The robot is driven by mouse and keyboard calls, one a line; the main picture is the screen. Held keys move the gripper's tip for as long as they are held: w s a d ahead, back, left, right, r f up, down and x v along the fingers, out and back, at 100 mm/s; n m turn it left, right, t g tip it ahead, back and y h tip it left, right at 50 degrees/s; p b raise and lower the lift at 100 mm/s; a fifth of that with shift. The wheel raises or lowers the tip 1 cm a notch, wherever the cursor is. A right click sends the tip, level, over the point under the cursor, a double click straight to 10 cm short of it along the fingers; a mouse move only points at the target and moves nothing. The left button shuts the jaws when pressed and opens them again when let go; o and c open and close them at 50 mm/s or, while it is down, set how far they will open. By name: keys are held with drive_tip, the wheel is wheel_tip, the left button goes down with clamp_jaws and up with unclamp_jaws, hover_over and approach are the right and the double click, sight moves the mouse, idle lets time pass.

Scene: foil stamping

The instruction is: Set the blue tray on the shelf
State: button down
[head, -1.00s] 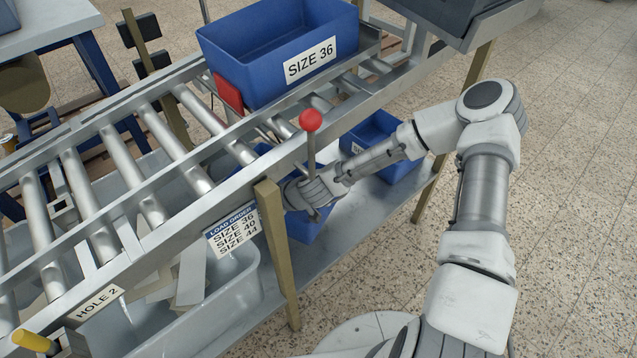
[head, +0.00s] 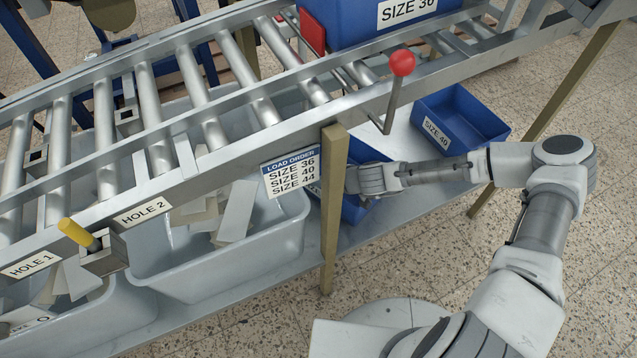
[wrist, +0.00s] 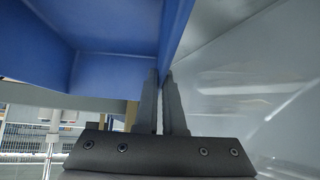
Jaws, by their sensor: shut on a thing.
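My gripper (head: 352,184) reaches in under the roller conveyor, beside the tan post. In the wrist view its two fingers (wrist: 163,82) are closed on the wall of a blue tray (wrist: 112,68). In the head view this tray (head: 356,212) shows around my gripper, partly hidden by the post and my gripper. It is over the grey lower shelf (head: 398,150); I cannot tell whether it touches it. No label shows on it. Another blue tray, marked SIZE 40 (head: 462,110), sits to the right on that shelf.
A blue SIZE 36 tray (head: 350,25) stands on the roller conveyor (head: 205,120) above. The tan post (head: 333,215) and a red-knobbed lever (head: 402,64) are close to my arm. A grey bin of scraps (head: 250,255) is to the left. A load order sign (head: 291,174) hangs by the post.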

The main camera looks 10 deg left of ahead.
drive_tip(key=c, duration=1)
unclamp_jaws()
drive_tip(key=p+v, duration=0.4)
drive_tip(key=v, duration=0.7)
drive_tip(key=shift+s+d+r, duration=0.25)
drive_tip(key=shift+d+r, duration=0.1)
